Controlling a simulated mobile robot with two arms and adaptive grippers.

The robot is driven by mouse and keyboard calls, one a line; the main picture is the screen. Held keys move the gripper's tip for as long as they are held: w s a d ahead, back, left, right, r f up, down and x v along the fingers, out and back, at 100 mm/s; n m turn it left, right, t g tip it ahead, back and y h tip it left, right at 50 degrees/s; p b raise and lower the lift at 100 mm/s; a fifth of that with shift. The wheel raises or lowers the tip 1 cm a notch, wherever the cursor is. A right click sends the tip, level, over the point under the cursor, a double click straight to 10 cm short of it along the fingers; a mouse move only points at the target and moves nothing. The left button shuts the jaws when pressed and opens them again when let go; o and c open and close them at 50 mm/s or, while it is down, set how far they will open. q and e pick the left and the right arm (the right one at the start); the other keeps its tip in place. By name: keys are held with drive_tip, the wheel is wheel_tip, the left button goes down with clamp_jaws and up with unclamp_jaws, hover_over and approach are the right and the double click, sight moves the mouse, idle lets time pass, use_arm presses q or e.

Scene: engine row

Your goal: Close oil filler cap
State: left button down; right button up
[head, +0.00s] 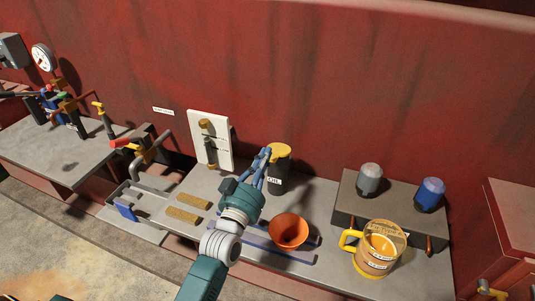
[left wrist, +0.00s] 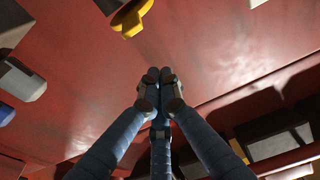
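A dark cylindrical filler (head: 279,182) with a white label stands on the grey bench against the red wall. A yellow cap (head: 281,150) sits at its top; I cannot tell how tightly it is seated. My left gripper (head: 265,156) is just left of the cap, its blue fingers pointing up and partly overlapping the filler. In the left wrist view the left gripper's fingertips (left wrist: 159,77) are drawn together with nothing visible between them. A yellow part (left wrist: 131,20), seemingly the cap, shows beyond the tips, apart from them in that picture. My right gripper is not in view.
An orange funnel (head: 289,230) and a yellow-handled jug (head: 376,247) stand right of my arm. Grey and blue filters (head: 370,179) (head: 430,194) stand on a raised block (head: 390,217). A white panel (head: 209,139) with a dipstick-like fitting is left, above two tan strips (head: 184,215).

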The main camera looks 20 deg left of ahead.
use_arm(q)
drive_tip(key=w+r, duration=0.1)
drive_tip(key=w, duration=0.3)
drive_tip(key=t+b, duration=0.1)
drive_tip(key=b, duration=0.3)
approach(277, 152)
drive_tip(key=w+r, duration=0.2)
drive_tip(key=w, duration=0.1)
drive_tip(key=shift+a+r, duration=0.1)
drive_tip(key=shift+a, duration=0.05)
drive_tip(key=shift+r+p, duration=0.1)
drive_tip(key=shift+p, duration=0.2)
